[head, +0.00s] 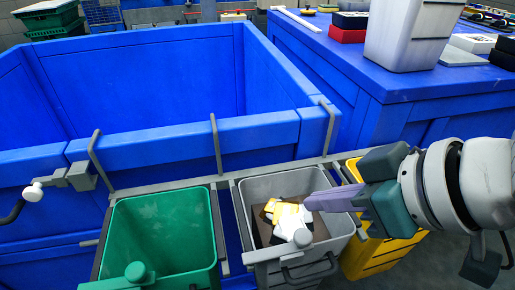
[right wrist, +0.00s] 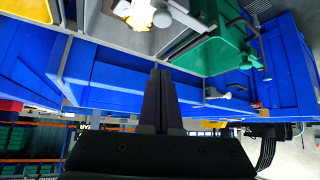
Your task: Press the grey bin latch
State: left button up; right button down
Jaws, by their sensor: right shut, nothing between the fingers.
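The grey bin (head: 262,188) stands in the front rack between the green and yellow bins in the head view. White and yellow items lie inside it. A rounded grey latch (head: 302,238) sits on its near rim. My right gripper (head: 311,202) comes in from the right, with its fingertips over the grey bin's opening, a little beyond the latch in the picture. I cannot tell how high they are. In the right wrist view, its fingers (right wrist: 161,75) are together and empty, and part of the grey bin (right wrist: 178,14) shows at the top. My left gripper is out of view.
The green bin (head: 160,225) is left of the grey bin, the yellow bin (head: 375,255) right of it, partly behind my arm. A large blue container (head: 190,140) stands behind them. A blue table (head: 390,100) with a pale container (head: 405,35) is at back right.

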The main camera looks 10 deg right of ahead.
aim_at(299, 230)
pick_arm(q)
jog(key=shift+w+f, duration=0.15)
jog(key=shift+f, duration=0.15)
pick_arm(e)
jog(key=shift+w+f, duration=0.2)
jog(key=shift+f, duration=0.1)
jog(key=w+f, duration=0.1)
jog(key=f, duration=0.1)
jog(key=a+f+b, duration=0.1)
jog(key=f, duration=0.2)
jog(key=w+f+b, duration=0.1)
jog(key=f, duration=0.2)
jog(key=shift+w+a, duration=0.15)
jog(key=shift+w, duration=0.2)
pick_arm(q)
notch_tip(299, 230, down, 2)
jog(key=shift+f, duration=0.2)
pick_arm(e)
jog(key=shift+s, duration=0.15)
